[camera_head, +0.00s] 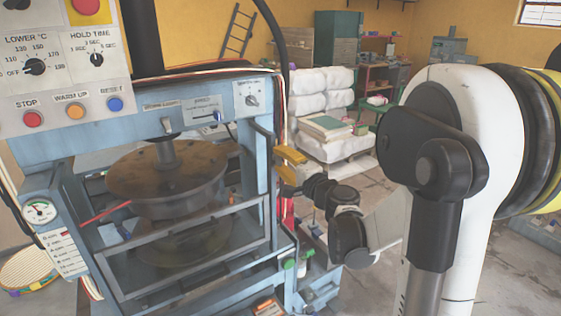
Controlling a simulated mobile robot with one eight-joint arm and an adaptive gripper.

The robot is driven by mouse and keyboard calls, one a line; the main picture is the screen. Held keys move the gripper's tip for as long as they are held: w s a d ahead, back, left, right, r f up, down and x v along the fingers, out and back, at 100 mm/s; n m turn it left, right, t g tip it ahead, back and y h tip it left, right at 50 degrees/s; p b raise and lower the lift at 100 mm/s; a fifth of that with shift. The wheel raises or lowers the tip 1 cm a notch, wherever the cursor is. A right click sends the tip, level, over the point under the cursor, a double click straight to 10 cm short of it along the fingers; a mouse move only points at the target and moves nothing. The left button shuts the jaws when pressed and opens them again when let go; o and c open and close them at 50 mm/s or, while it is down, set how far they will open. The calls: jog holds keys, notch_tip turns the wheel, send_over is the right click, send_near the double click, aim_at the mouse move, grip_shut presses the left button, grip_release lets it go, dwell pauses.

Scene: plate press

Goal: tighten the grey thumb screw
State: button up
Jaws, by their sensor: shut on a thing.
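My gripper (280,163) shows at the right side of the blue press (262,205), its yellow fingers close together and pointing left at the press's right post. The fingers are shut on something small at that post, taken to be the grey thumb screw. The screw itself is not clearly visible; the fingers and the post's edge hide it, so its thread and depth cannot be told. My black wrist joints and white arm reach in from the right.
The press holds a round, rusty plate (167,172) behind horizontal bars. A control panel (62,65) hangs at upper left. A pressure gauge (39,211) sits on the left side. White sacks (322,90) are stacked behind.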

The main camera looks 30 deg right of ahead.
jog(key=m, duration=0.4)
jog(key=shift+f+m+b, duration=0.1)
jog(key=shift+m+b, duration=0.2)
jog(key=shift+b, duration=0.05)
jog(key=m, duration=0.4)
jog(key=shift+m, duration=0.3)
jog(key=m+b, duration=0.1)
jog(key=m, duration=0.3)
jog(key=shift+a+f, duration=0.1)
jog(key=shift+a, duration=0.05)
jog(key=m, duration=0.5)
jog(key=shift+a, duration=0.1)
jog(key=shift+m, duration=0.3)
jog(key=o, duration=1.2)
jog(key=s, duration=1.2)
jog(key=shift+d, duration=0.2)
